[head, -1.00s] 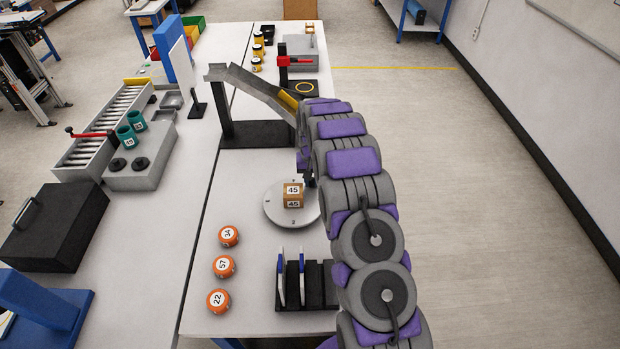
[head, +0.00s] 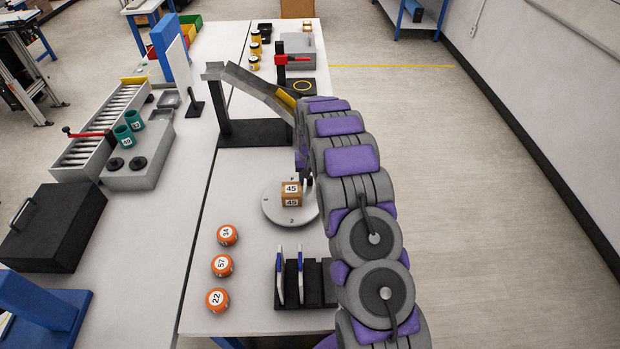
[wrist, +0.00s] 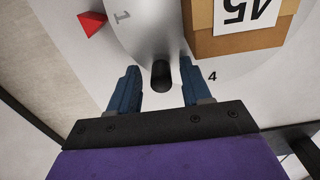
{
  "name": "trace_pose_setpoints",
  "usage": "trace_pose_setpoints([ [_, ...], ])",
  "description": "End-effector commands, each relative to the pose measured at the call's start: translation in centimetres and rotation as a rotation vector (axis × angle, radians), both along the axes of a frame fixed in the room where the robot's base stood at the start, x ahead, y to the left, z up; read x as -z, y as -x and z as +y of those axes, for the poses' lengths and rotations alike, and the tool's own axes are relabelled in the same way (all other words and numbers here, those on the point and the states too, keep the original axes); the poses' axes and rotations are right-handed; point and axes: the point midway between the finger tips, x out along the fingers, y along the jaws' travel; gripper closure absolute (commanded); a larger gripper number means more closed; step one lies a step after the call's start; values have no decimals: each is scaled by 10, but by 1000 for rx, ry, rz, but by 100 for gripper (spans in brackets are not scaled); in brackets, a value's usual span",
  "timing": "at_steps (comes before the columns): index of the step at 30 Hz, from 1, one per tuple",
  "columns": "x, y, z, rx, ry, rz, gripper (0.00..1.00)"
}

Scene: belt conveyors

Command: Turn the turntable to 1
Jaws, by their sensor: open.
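The turntable is a round pale grey disc (head: 272,209) on the bench in the head view, with small digits near its rim. A tan box (head: 291,193) labelled 45 stands on it. In the wrist view the disc (wrist: 150,35) shows a 1 at upper left and a 4 at right, beside the box (wrist: 240,42). A red pointer (wrist: 92,23) lies just outside the rim near the 1. My gripper (wrist: 160,88) is open, its blue fingers either side of a dark upright peg (wrist: 161,76) near the rim. Contact cannot be told. My arm mostly hides the gripper in the head view.
Several orange numbered pucks, one of them (head: 221,266), stand left of a black slotted rack (head: 315,287) in front of the turntable. A grey chute (head: 255,84) on a black base stands behind it. My arm covers the bench's right side.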

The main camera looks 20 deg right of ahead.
Motion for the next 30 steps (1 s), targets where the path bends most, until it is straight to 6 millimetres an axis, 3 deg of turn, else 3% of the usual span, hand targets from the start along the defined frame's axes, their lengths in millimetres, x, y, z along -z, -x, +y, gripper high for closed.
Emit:
trace_pose_setpoints([
  [8,-15,-1,0,-1,0,-3,52],
  [24,-130,-2,0,-1,0,-4,52],
  [30,-160,-3,-1,0,0,-3,52],
])
